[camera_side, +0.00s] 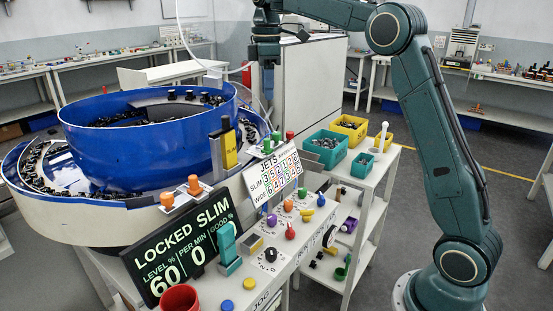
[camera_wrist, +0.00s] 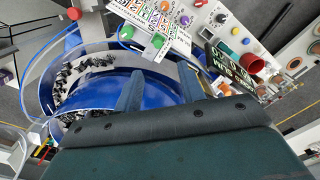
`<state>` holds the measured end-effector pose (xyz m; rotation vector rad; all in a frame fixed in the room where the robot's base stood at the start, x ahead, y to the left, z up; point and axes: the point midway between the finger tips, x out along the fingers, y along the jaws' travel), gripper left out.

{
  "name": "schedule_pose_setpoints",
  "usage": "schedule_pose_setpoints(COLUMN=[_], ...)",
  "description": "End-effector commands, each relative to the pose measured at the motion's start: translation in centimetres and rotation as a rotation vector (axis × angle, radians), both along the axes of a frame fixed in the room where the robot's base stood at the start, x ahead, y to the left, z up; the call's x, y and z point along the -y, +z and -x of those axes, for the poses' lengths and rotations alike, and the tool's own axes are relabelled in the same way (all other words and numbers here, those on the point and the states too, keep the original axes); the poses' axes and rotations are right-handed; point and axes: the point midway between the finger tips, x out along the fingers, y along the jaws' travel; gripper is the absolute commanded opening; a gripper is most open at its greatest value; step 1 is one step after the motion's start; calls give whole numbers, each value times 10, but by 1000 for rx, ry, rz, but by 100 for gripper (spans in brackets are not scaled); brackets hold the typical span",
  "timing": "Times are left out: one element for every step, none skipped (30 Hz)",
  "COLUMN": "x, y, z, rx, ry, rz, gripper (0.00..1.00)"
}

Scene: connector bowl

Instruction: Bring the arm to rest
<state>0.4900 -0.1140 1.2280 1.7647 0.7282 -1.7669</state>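My gripper (camera_side: 266,88) hangs pointing down at the right side of the blue bowl (camera_side: 140,150), above the back of the control panel, in the side view. In the wrist view its two fingers (camera_wrist: 160,88) stand apart with nothing seen between them, over the blue bowl (camera_wrist: 103,95). Small dark connectors lie in the bowl and on the track around it. The display (camera_side: 185,250) reads "LOCKED SLIM", with 60, 0 and 0 below.
The control panel (camera_side: 290,247) carries coloured knobs and levers. Teal (camera_side: 325,149) and yellow (camera_side: 349,131) bins sit on a white shelf at right.

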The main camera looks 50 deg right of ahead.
Motion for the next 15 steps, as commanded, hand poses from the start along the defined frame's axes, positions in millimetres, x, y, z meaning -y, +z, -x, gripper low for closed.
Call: schedule_pose_setpoints(x=[-2,-3,-4,-6,-8,-10,-13,-15,-18,-21,-23,-27,-30,-33,-37], y=[2,3,4,6,7,10,11,13,16,17,19,21,22,23,25], z=[2,4,6,8,11,15,18,22,28,32,37,44,49,55,62], rx=[4,6,11,15,19,28,33,41,51,58,67,79,88,96,109], ry=[-4,-8,-14,-21,-28,-39,-49,-59,-75,-87,-101,-119,-133,-148,-166], rz=[1,2,3,4,5,7,8,9,11,12,13,14,14,15,15], gripper=[40,40,40,40,40,40,40,40,40,40,40,40,40,40,40])
